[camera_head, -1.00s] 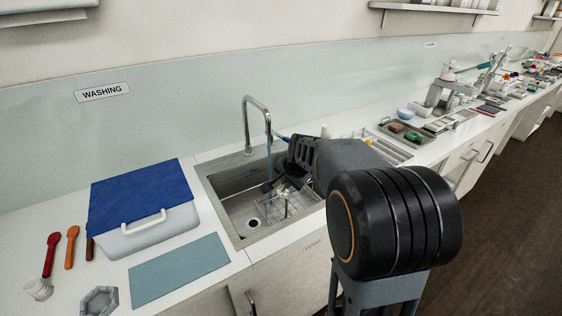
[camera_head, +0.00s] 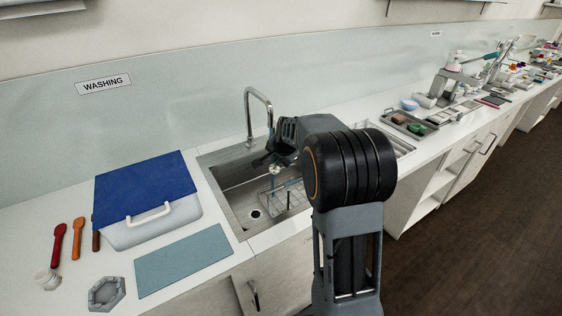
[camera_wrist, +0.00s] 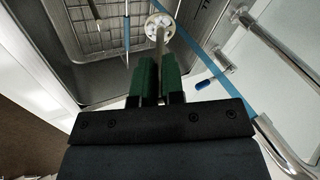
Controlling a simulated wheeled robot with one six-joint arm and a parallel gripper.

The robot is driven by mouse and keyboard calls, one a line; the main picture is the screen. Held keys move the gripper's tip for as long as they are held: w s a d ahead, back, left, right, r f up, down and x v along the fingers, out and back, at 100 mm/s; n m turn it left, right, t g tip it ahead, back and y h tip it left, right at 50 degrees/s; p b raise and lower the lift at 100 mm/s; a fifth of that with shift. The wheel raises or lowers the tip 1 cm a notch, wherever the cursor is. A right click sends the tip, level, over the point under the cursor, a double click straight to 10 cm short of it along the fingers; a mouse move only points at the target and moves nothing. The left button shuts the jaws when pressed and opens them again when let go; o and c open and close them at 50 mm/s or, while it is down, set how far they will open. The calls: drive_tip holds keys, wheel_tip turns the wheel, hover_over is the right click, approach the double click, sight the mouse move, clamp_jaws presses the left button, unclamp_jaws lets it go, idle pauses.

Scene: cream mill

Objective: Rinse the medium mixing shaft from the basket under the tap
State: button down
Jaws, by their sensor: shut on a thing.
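My gripper (camera_wrist: 157,70) is shut on a thin metal mixing shaft (camera_wrist: 160,45) with a pale round, holed head (camera_wrist: 159,26) at its far end. In the head view my gripper (camera_head: 264,160) is above the sink (camera_head: 222,185), beside the tap (camera_head: 250,105). The wire basket (camera_head: 297,195) stands in the sink's right part, below my gripper. In the wrist view a blue streak (camera_wrist: 215,70), which looks like water, passes right of the shaft's head. I cannot tell if it touches the shaft. The tap's spout end is partly hidden by my gripper in the head view.
A blue-lidded box (camera_head: 145,190) and a teal mat (camera_head: 183,260) lie left of the sink. Red (camera_head: 58,243) and orange (camera_head: 78,238) spatulas lie further left. A tray (camera_head: 410,122) stands on the counter to the right. Other shafts (camera_wrist: 127,35) stand near the basket in the wrist view.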

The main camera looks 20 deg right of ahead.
drive_tip(key=shift+w+f+p, duration=0.2)
drive_tip(key=shift+w+p, duration=0.1)
drive_tip(key=shift+w, duration=0.75)
drive_tip(key=shift+w+f+p, duration=0.2)
drive_tip(key=shift+w+p, duration=0.1)
drive_tip(key=shift+w, duration=0.8)
drive_tip(key=shift+w+f+p, duration=0.2)
drive_tip(key=shift+w+p, duration=0.1)
drive_tip(key=shift+w, duration=0.75)
drive_tip(key=shift+d, duration=0.2)
drive_tip(key=shift+d, duration=0.5)
drive_tip(key=shift+a, duration=0.2)
drive_tip(key=shift+a, duration=0.45)
drive_tip(key=shift+s, duration=0.1)
